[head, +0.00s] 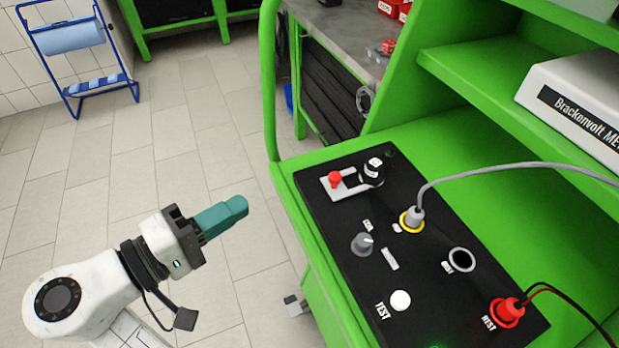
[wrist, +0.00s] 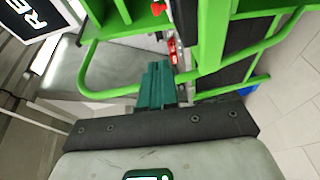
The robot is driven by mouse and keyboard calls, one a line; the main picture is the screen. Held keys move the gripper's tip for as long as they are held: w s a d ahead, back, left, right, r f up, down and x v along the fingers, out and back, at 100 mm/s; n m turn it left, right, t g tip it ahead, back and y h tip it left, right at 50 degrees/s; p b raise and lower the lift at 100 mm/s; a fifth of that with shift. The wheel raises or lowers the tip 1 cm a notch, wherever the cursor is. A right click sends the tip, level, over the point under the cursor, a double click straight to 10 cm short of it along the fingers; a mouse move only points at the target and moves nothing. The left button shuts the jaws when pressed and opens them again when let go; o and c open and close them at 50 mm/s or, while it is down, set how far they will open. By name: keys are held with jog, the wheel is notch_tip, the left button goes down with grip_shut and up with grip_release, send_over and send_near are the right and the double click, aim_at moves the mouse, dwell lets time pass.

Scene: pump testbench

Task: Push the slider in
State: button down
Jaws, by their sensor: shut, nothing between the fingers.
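The slider appears to be the light grey plate (head: 346,187) with a red knob (head: 335,179) at the far left corner of the black panel (head: 330,215). The plate reaches under or against a black round fitting (head: 372,172); the exact contact is unclear. My gripper (head: 240,205) has teal fingers, shut and empty. It hangs over the floor to the left of the bench, clear of the panel and apart from the slider. The shut fingers also show in the wrist view (wrist: 155,80). I cannot pick out the slider there.
The panel holds a grey dial (head: 362,244), a white button (head: 400,300), a grey plug (head: 413,216), an empty socket (head: 461,260) and a red plug (head: 507,310). A green frame post (head: 268,90) rises at the bench's far left edge. Open floor surrounds my arm.

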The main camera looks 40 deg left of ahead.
jog(key=p, duration=0.1)
send_near(332, 176)
jog(key=w+a, duration=0.1)
jog(key=w, duration=0.1)
jog(key=w+a, duration=0.2)
jog(key=shift+a+f, duration=0.15)
jog(key=shift+a, duration=0.2)
jog(key=shift+w+d+f+p, duration=0.2)
jog(key=shift+w+d+p, duration=0.35)
jog(key=shift+w+d, duration=0.3)
jog(key=shift+w+d+f, duration=0.1)
jog(key=shift+w+d, duration=0.2)
jog(key=shift+d, duration=0.3)
jog(key=w, duration=0.1)
jog(key=w+d+b, duration=0.1)
jog(key=w, duration=0.1)
jog(key=shift+d+f, duration=0.1)
jog(key=shift+w, duration=0.3)
jog(key=shift+d, duration=0.15)
